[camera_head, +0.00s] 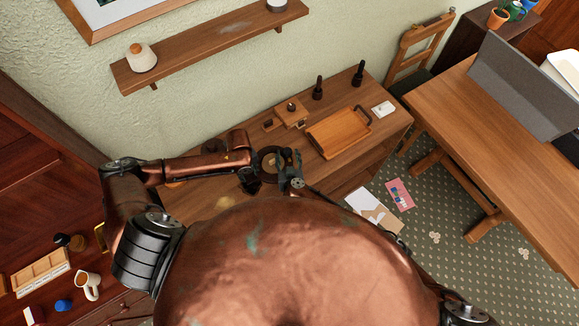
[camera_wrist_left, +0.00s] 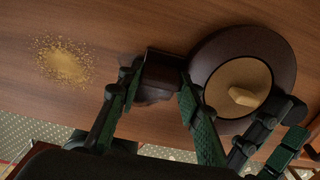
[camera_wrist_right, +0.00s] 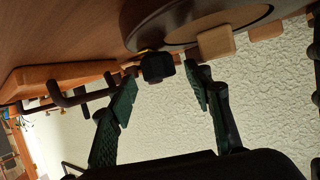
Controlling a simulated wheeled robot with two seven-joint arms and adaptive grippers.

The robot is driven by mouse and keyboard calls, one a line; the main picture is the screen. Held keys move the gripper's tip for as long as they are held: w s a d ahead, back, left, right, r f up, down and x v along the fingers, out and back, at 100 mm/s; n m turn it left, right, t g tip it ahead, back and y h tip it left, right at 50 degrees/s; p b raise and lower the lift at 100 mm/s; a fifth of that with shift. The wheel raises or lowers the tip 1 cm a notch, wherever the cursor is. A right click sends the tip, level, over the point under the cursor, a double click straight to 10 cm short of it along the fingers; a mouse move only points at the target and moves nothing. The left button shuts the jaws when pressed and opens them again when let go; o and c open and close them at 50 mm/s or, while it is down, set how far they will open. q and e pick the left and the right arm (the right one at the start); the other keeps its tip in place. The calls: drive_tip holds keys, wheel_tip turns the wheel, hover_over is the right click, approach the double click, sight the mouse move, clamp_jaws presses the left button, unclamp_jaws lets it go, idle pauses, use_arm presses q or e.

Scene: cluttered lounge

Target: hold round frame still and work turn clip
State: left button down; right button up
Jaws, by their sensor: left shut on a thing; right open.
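The round frame (camera_head: 264,155) is a dark ring around a tan disc, lying on the wooden desk. The left wrist view shows its ring (camera_wrist_left: 285,52) and the pale turn clip (camera_wrist_left: 245,96) at the disc's middle. My left gripper (camera_head: 252,182) is shut on a dark brown block (camera_wrist_left: 160,72) at the frame's edge. My right gripper (camera_head: 286,163) is open by the frame's right side. In the right wrist view its fingers (camera_wrist_right: 163,92) are apart, with the frame (camera_wrist_right: 180,15) and clip (camera_wrist_right: 216,42) just beyond them. Nothing is visibly gripped there.
A wooden tray (camera_head: 338,135) with dark handles lies right of the frame. A small wooden block piece (camera_head: 291,113) and two dark bottle-like objects (camera_head: 318,90) stand behind. Tan powder (camera_wrist_left: 62,62) is scattered on the desk beside my left gripper.

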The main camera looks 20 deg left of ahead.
drive_tip(key=v, duration=0.9)
drive_tip(key=shift+s, duration=0.15)
drive_tip(key=w+a+f+m, duration=0.1)
drive_tip(key=w+m, duration=0.2)
drive_tip(key=m, duration=0.9)
drive_tip(key=w+a+f+m, duration=0.1)
drive_tip(key=w+f+m, duration=0.1)
drive_tip(key=m, duration=1)
drive_tip(key=w+a+f+m, duration=0.1)
drive_tip(key=w+m, duration=0.4)
drive_tip(key=m, duration=0.7)
drive_tip(key=shift+w+a+f, duration=0.15)
drive_tip(key=shift+a, duration=0.35)
